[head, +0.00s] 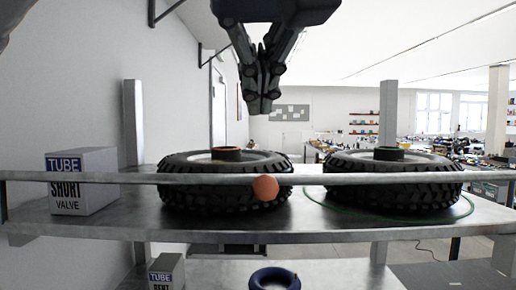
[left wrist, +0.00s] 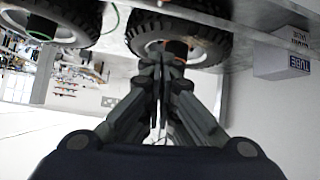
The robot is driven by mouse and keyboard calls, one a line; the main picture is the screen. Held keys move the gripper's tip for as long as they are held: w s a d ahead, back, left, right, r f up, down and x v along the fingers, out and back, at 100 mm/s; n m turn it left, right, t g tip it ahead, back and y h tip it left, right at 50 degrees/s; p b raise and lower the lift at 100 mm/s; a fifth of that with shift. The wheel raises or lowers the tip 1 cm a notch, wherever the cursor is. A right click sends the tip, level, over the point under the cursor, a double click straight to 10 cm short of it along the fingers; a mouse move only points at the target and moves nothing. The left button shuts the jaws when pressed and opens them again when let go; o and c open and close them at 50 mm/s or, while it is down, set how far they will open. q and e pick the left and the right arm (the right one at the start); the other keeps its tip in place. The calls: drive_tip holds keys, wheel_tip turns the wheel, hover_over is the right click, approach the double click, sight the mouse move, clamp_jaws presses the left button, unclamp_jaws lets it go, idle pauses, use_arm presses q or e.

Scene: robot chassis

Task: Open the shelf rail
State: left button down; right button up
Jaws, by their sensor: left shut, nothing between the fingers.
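The shelf rail (head: 330,179) is a grey horizontal bar running across the front of the upper metal shelf (head: 330,225). An orange ball (head: 265,188) shows at the middle of the rail. My left gripper (head: 264,108) hangs from above, fingers pointing down, shut and empty. In the head view it appears above the rail and the left tire, apart from the ball. The left wrist view, which is upside down, shows its closed fingertips (left wrist: 168,58) near the tire's orange hub. My right gripper is not in view.
Two black tires (head: 185,163) (head: 350,163) lie on the shelf behind the rail. A white "TUBE SHORT VALVE" box (head: 97,165) stands at the left; it also shows in the left wrist view (left wrist: 278,62). A smaller tube box (head: 165,272) and a dark blue ring (head: 274,279) are below. A wall is at left.

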sight(265, 185)
use_arm(q)
drive_tip(key=shift+w+f+p, duration=0.2)
drive_tip(key=shift+f+p, duration=0.3)
drive_tip(key=shift+f, duration=0.2)
drive_tip(key=r+p+x, duration=0.1)
drive_tip(key=p+x, duration=0.1)
drive_tip(key=x, duration=0.6)
drive_tip(key=s, duration=0.1)
drive_tip(key=s+f+p, duration=0.1)
drive_tip(key=s+f, duration=0.1)
drive_tip(key=s, duration=0.1)
drive_tip(key=shift+d+f, duration=0.15)
drive_tip(key=shift+d, duration=0.25)
drive_tip(key=shift+w, duration=0.1)
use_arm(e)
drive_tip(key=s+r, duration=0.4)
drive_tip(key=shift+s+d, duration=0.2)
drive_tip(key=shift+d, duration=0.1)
